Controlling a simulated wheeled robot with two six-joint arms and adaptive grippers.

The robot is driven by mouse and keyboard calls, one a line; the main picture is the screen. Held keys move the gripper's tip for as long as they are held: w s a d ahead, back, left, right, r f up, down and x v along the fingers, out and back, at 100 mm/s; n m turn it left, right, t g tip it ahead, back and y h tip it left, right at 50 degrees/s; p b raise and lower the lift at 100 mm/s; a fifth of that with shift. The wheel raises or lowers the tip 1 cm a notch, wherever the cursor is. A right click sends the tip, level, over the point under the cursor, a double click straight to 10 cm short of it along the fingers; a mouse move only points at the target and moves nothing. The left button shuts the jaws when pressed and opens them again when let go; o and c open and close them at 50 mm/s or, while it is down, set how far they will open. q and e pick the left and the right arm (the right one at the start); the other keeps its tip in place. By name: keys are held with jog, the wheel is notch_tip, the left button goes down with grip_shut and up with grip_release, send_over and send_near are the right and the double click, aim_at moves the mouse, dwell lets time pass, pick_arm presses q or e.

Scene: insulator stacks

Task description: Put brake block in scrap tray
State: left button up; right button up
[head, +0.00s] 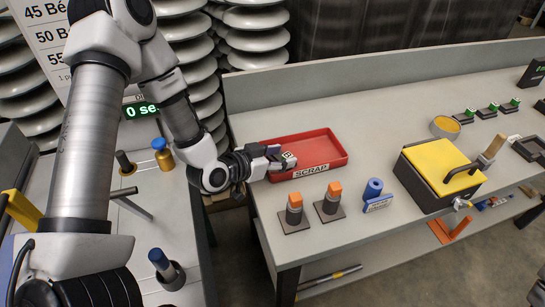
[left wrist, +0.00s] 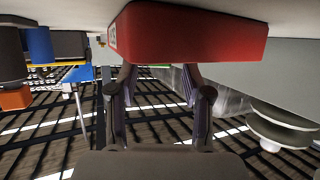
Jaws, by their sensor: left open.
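The red scrap tray (head: 335,148) lies on the bench with a SCRAP label on its front; its red wall also shows in the left wrist view (left wrist: 195,35). A small block marked B (head: 288,159), seemingly the brake block, is at the tray's left end by my left fingertips. A green strip (left wrist: 157,66) shows past the tray wall in the left wrist view. My left gripper (head: 276,157) is open at the tray's left edge, and its fingers (left wrist: 160,85) stand apart. I cannot tell whether the block touches them. My right gripper is out of view.
Two orange-topped pegs (head: 332,199) and a blue roll (head: 373,190) stand in front of the tray. A yellow-topped box (head: 441,168) with a black handle stands to the right. The bench behind the box and tray is mostly clear. Stacked insulator discs (head: 257,40) are behind.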

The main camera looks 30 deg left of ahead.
pick_arm(q)
jog(key=p+v, duration=0.1)
jog(key=v, duration=0.4)
jog(key=shift+s+a+r, duration=0.15)
jog(key=shift+s+r, duration=0.05)
jog(key=shift+s, duration=0.3)
